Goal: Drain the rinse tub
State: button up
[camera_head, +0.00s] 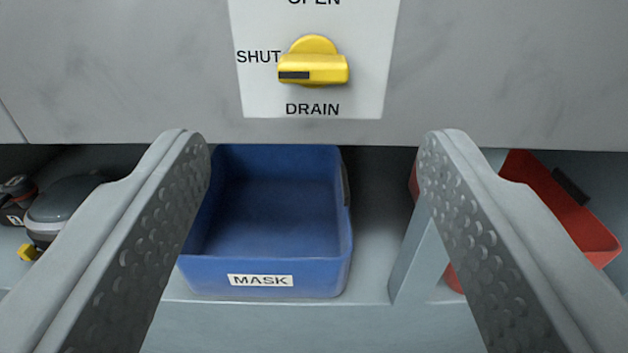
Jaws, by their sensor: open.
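A yellow drain knob (314,63) sits on a white label plate (365,95) on the grey panel above. The plate reads OPEN at the top, cut by the picture edge, SHUT at the left and DRAIN below. The knob's bar lies level, and its dark mark is at the left end, beside SHUT. My gripper (314,150) is open and empty. Its two fingers stand wide apart, with the tips appearing below the knob, one to each side, not touching it. The rinse tub itself is not in view.
Below the panel is a shelf (375,270). A blue bin (270,278) labelled MASK stands on it between my fingers. A red bin (570,205) is at the right, past a grey divider (412,262). Dark grey gear (65,205) lies at the left.

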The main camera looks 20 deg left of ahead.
jog(key=v, duration=0.7)
jog(key=shift+s, duration=0.2)
jog(key=s+d+r+m+h, duration=0.1)
jog(key=s+d+r, duration=0.5)
jog(key=r, duration=0.4)
jog(key=s+d+r+m+h, duration=0.1)
jog(key=s+d+r+h, duration=0.1)
jog(key=s+d+r, duration=0.6)
jog(key=s+d+r+h, duration=0.1)
jog(key=s+d+r, duration=0.1)
jog(key=s+r, duration=0.4)
jog(key=s+d+r+m+h, duration=0.1)
jog(key=s+d+r, duration=0.2)
jog(key=s+r, duration=0.3)
jog(key=s, duration=0.5)
jog(key=shift+s+d+r, duration=0.25)
jog(key=shift+d, duration=0.1)
